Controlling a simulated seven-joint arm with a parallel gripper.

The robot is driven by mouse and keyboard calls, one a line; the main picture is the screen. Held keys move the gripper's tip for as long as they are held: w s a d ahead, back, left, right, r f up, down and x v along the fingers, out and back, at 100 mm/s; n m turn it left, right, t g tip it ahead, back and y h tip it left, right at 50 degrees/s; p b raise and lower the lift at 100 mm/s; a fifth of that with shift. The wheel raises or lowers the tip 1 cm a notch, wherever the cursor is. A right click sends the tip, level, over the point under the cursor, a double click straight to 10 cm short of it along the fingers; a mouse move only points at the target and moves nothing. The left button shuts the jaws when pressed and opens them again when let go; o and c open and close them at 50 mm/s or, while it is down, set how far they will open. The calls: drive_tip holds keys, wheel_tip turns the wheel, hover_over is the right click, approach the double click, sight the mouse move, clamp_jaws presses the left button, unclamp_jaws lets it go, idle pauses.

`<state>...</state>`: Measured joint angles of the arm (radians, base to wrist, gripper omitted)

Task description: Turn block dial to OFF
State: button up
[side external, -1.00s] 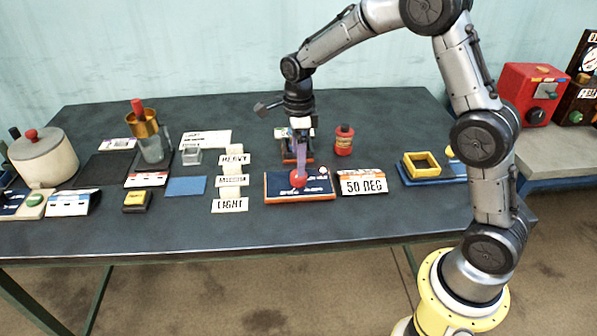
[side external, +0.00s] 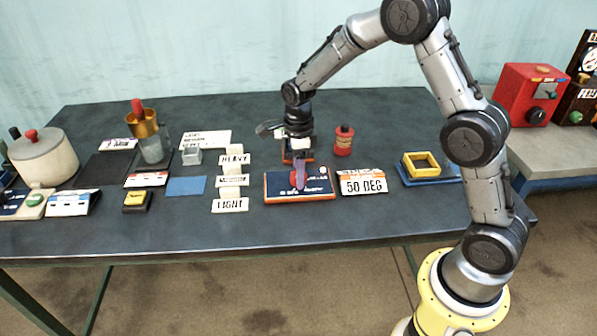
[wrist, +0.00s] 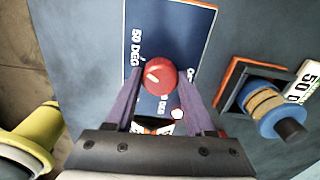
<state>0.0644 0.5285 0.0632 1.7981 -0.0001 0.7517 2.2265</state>
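The block dial is a red round knob (wrist: 159,75) with a pale mark, on a dark blue panel (side external: 318,186) with an orange edge. The wrist view shows "50 DEG" lettering on the panel. My gripper (wrist: 161,80) has its two purple fingers on either side of the knob. In the side view my gripper (side external: 299,184) is low over the panel, and a finger hides most of the knob. I cannot read an OFF mark.
A "50 DEG" card (side external: 363,182) lies right of the panel. A red canister (side external: 344,140) stands behind it. Cards marked HEAVY (side external: 236,159) and LIGHT (side external: 230,205) lie to the left. A yellow square frame (side external: 421,164) sits on a blue base at right. The table front is clear.

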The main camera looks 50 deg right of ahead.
clamp_jaws()
